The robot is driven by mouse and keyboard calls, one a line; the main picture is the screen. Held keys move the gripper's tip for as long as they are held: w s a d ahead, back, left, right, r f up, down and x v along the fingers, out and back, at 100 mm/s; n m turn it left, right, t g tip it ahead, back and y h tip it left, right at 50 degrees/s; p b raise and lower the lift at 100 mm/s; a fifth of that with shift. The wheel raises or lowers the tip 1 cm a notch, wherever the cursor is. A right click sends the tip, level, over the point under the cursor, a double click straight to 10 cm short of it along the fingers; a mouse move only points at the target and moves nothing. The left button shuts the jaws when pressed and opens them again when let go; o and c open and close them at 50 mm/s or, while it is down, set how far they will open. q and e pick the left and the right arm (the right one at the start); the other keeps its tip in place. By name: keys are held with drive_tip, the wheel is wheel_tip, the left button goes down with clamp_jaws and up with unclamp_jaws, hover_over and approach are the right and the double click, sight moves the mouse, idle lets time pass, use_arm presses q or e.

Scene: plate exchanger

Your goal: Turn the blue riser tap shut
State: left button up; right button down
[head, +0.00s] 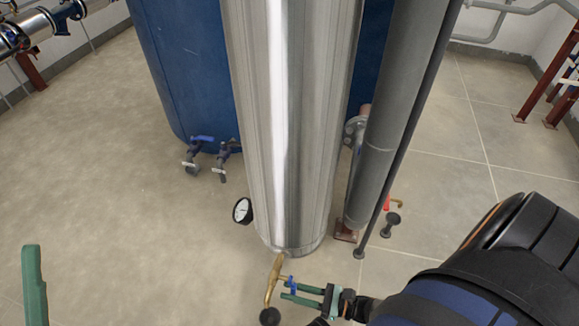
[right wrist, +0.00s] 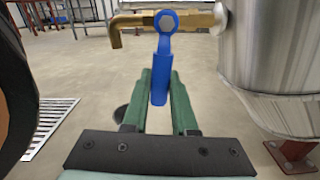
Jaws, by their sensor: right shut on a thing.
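The blue riser tap is a brass tap (head: 272,280) at the foot of the tall silver riser (head: 290,120), with a blue lever (head: 291,283). In the right wrist view the brass body (right wrist: 190,20) runs sideways from the riser, its spout bent down at the left. The blue lever (right wrist: 164,48) hangs down across the body, its lower end between my finger tips. My right gripper (head: 286,289) is shut on the lever; its green fingers also show in the right wrist view (right wrist: 160,84). A green finger of my left gripper (head: 34,285) shows at the lower left; its opening is hidden.
A round gauge (head: 242,210) sticks out left of the riser. A blue tank (head: 185,70) with blue-handled valves (head: 200,146) stands behind. A grey pipe (head: 385,120) and a small red-handled tap (head: 387,202) stand right. The floor at left is clear.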

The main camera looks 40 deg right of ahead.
drive_tip(key=shift+w+d+n, duration=0.2)
drive_tip(key=shift+d+n, duration=0.2)
drive_tip(key=shift+n, duration=0.2)
drive_tip(key=c, duration=0.7)
unclamp_jaws()
